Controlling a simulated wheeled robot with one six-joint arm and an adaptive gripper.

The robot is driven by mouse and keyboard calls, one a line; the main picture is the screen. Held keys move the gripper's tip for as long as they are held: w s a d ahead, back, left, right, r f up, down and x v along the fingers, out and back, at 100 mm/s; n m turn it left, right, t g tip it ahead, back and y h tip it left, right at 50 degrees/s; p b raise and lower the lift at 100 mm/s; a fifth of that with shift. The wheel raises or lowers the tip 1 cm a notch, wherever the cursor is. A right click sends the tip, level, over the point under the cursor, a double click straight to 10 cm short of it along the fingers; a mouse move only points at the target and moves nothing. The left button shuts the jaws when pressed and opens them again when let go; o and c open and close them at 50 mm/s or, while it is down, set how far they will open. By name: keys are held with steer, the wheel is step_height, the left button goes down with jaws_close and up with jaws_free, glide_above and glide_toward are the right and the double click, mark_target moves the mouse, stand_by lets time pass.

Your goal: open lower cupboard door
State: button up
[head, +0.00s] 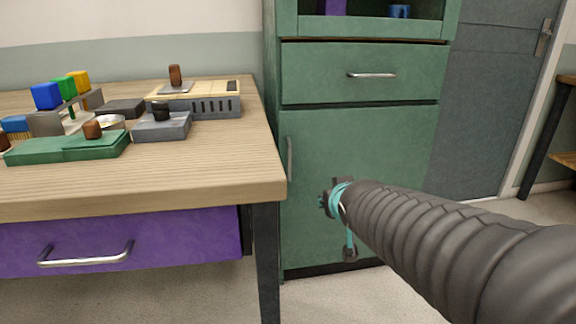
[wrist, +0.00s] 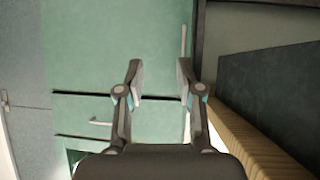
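The lower cupboard door (head: 360,155) is a green panel under a drawer, and it looks shut. Its upright metal handle (head: 290,158) is near the door's left edge in the head view. My gripper (head: 340,203) is in front of the door, to the right of and lower than the handle. In the wrist view, which looks upside down, my gripper (wrist: 158,76) is open and empty, with its fingers spread. The handle (wrist: 183,40) shows there just beyond the right fingertip, apart from it. The green door (wrist: 110,45) fills the middle.
A wooden table (head: 150,185) with a purple drawer (head: 120,243) stands close on the left, its leg (head: 265,265) beside the cupboard. The cupboard drawer (head: 360,75) above is shut. A grey room door (head: 490,110) is on the right.

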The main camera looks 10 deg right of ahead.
steer(key=w+f+t+b, duration=0.2)
steer(key=w+t, duration=0.1)
steer(key=w, duration=0.6)
steer(key=n+t+y+b, duration=0.3)
steer(key=y, duration=0.2)
glide_toward(290, 157)
steer(key=x, duration=1)
steer(key=shift+w, duration=0.3)
jaws_close()
